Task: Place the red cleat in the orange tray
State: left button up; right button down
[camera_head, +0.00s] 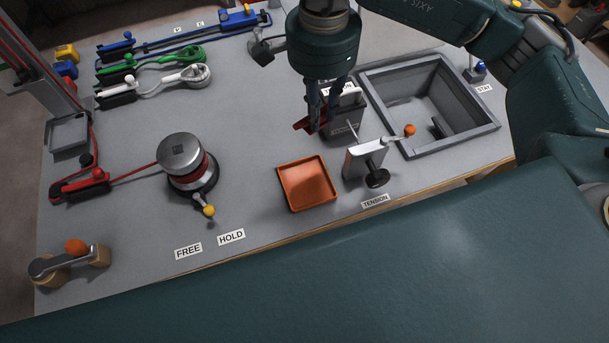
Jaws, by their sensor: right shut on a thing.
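My right gripper (322,112) points down over the bench, behind the orange tray. It is shut on the red cleat (303,124), which shows as a small dark red piece at the fingertips. The fingers hide part of the cleat, and I cannot tell whether it touches the bench. The orange tray (316,199) is square and shallow and lies empty near the bench's front edge. The gripper and cleat are beyond the tray in the picture, not over it. My left gripper is not in view.
A grey block (347,112) stands close behind the gripper. A tension lever with an orange knob (365,159) stands right of the tray. A winch (181,155) with a red line stands left. A sunken grey bin (482,130) lies at right. Bench between winch and tray is clear.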

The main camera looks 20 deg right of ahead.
jog(key=s+a+r+m+p, duration=0.3)
jog(key=s+a+m+p, duration=0.1)
jog(key=m, duration=1.3)
notch_tip(320, 180, down, 14)
jog(key=shift+w+d+f+p, duration=0.1)
jog(key=shift+w+f+p, duration=0.05)
jog(key=shift+p, duration=0.6)
notch_tip(320, 180, down, 5)
jog(key=shift+r+p, duration=0.1)
jog(key=shift+p, duration=0.3)
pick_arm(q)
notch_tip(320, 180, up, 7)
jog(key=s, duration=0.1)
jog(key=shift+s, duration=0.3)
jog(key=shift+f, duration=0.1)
pick_arm(e)
jog(key=c, duration=1.6)
grip_release()
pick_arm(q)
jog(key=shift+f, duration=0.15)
pick_arm(e)
jog(key=shift+o, duration=0.2)
